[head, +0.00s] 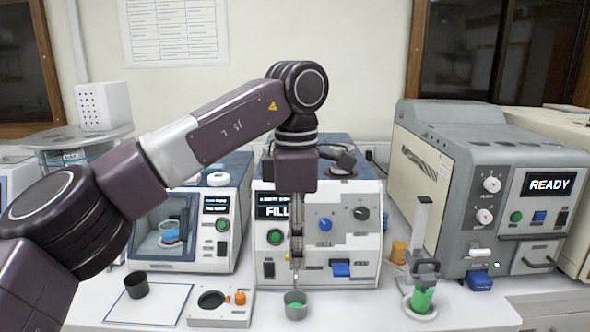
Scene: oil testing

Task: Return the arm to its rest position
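My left arm reaches in from the left side of the head view, bends at the wrist and points down in front of the middle machine (360,272), whose display is partly covered and reads "FILL". My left gripper (296,272) hangs at the end, narrow and seen edge-on, so its opening is unclear. Just below it a small grey cup (296,309) with green contents stands on the counter; I cannot tell whether they touch. My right arm and gripper do not show.
A grey machine (520,235) reading "READY" stands at right, with a green-filled vessel (422,297) before it. A blue-topped machine (226,256) stands left of the middle one. A black cup (136,285), white mat (150,308) and small block (221,318) lie front left.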

